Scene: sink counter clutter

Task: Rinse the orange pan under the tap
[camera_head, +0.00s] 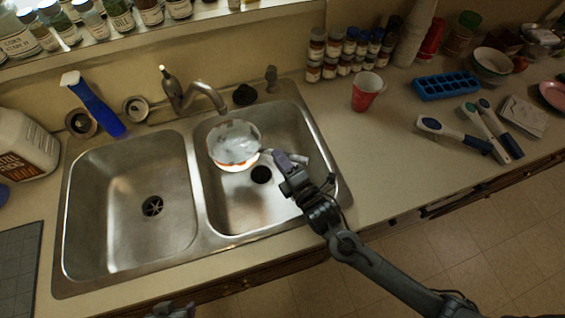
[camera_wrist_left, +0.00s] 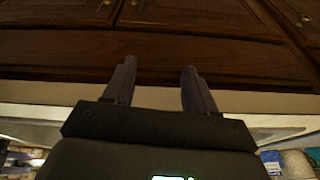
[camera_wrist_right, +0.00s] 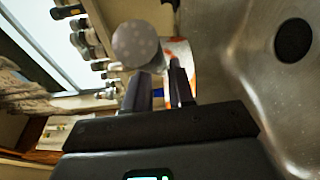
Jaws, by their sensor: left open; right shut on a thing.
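The orange pan (camera_head: 233,142) is over the right sink basin (camera_head: 290,122), below and just in front of the tap's spout (camera_head: 212,95). Its inside looks whitish, with orange at the lower rim; I cannot tell whether water is running. My right gripper (camera_head: 272,156) reaches in from the right and is shut at the pan's near right side, where its handle is mostly hidden. In the right wrist view the pan's orange and white side (camera_wrist_right: 181,52) shows beyond the fingers (camera_wrist_right: 160,85). My left gripper (camera_wrist_left: 157,85) is open and empty, by the counter's front; only a bit shows in the head view.
The left basin (camera_head: 125,200) is empty. A blue-handled brush (camera_head: 95,105) stands behind it and a white jug (camera_head: 25,145) at left. A red cup (camera_head: 366,92), spice jars (camera_head: 335,55), a blue ice tray (camera_head: 445,85) and utensils (camera_head: 470,130) are at right.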

